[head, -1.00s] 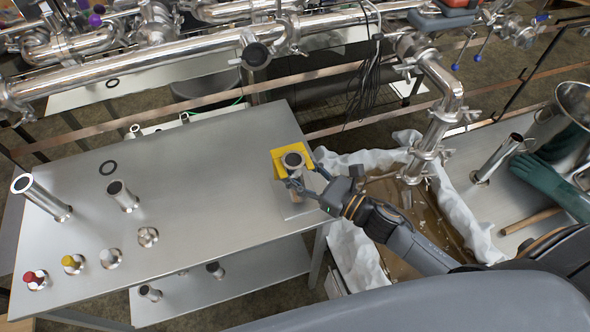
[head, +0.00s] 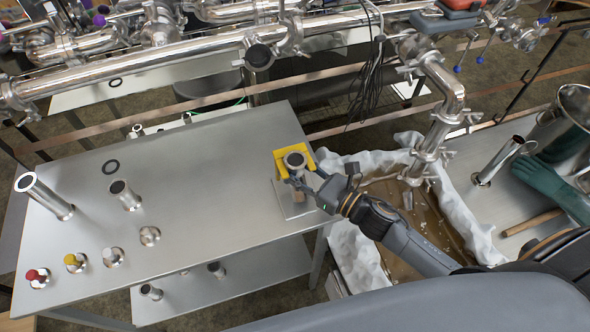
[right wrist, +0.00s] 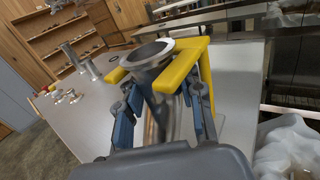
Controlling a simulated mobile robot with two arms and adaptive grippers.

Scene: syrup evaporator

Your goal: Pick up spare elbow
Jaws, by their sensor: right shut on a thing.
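The spare elbow (head: 295,161), a shiny steel pipe piece with a round flanged mouth facing up, sits in a yellow bracket (head: 281,164) near the right end of the steel table. My right gripper (head: 299,181) comes from the right and is shut on the elbow just below its flange. In the right wrist view the elbow (right wrist: 150,54) stands between the two blue-padded fingers (right wrist: 160,108), with the yellow bracket (right wrist: 181,68) around its upper part. The lower part of the elbow is partly hidden by the gripper. My left gripper is not in view.
The table (head: 200,190) holds a tall pipe (head: 44,196), a short pipe (head: 124,194), a black gasket (head: 109,167) and several small fittings on the left. A white-lined basin (head: 453,215) lies right of the table. Large pipework (head: 165,52) runs behind. The table's middle is clear.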

